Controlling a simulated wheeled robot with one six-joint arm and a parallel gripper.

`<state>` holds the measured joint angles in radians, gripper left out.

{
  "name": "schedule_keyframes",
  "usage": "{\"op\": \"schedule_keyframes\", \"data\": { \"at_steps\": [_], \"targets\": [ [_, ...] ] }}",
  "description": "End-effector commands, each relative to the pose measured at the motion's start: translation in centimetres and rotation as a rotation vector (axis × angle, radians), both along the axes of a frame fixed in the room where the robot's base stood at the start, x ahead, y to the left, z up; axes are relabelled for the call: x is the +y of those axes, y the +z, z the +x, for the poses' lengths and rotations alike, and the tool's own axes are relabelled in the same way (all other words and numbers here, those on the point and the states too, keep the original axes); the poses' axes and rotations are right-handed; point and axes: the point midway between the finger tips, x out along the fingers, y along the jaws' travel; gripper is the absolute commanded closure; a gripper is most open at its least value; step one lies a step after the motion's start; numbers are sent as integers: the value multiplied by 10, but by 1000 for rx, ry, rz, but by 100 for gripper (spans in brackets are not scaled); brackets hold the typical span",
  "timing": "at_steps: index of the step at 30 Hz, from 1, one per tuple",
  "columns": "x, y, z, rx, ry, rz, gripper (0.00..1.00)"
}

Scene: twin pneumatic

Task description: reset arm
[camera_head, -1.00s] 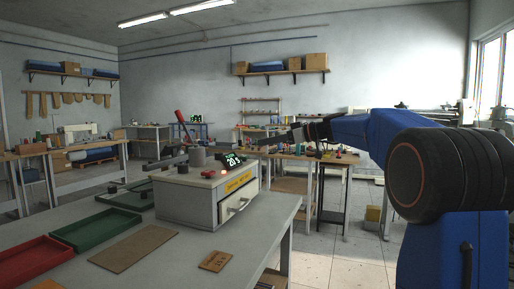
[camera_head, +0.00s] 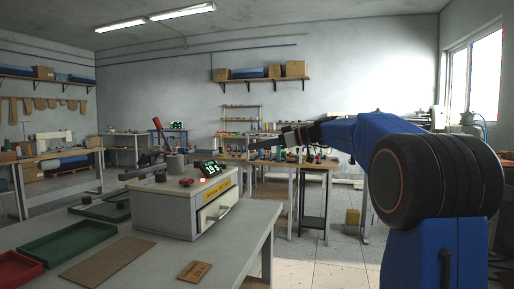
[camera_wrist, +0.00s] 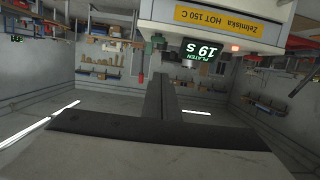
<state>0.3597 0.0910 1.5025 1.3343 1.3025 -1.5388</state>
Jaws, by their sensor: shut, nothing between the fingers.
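My gripper (camera_head: 278,142) is at the end of my blue and black arm, held level in the air right of the heat press in the head view. In the wrist view my gripper (camera_wrist: 160,92) shows as two dark fingers pressed together, with nothing between them. The press (camera_head: 165,207) is a pale box with a drawer, a red lever and a yellow label. It also shows upside down at the top of the wrist view (camera_wrist: 215,35), apart from the fingers. Its display (camera_wrist: 192,48) reads 19 S, with a red light beside it.
The grey table (camera_head: 220,255) carries a green tray (camera_head: 66,243), a red tray (camera_head: 18,270), a brown board (camera_head: 105,262) and a small tan plate (camera_head: 194,271). A cluttered workbench (camera_head: 285,167) stands behind my gripper. The floor (camera_head: 320,250) right of the table is open.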

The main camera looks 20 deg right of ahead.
Motion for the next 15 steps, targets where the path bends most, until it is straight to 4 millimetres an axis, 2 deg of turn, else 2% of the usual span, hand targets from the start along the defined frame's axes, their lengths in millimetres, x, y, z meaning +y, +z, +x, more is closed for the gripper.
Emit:
{"op": "schedule_keyframes", "data": {
  "at_steps": [8,11,15],
  "targets": [
    [5,-3,-6,20,-4,-6,100],
    [16,-15,-23,83,-19,-21,100],
    [38,-46,-65,230,-65,-59,100]
  ]
}}
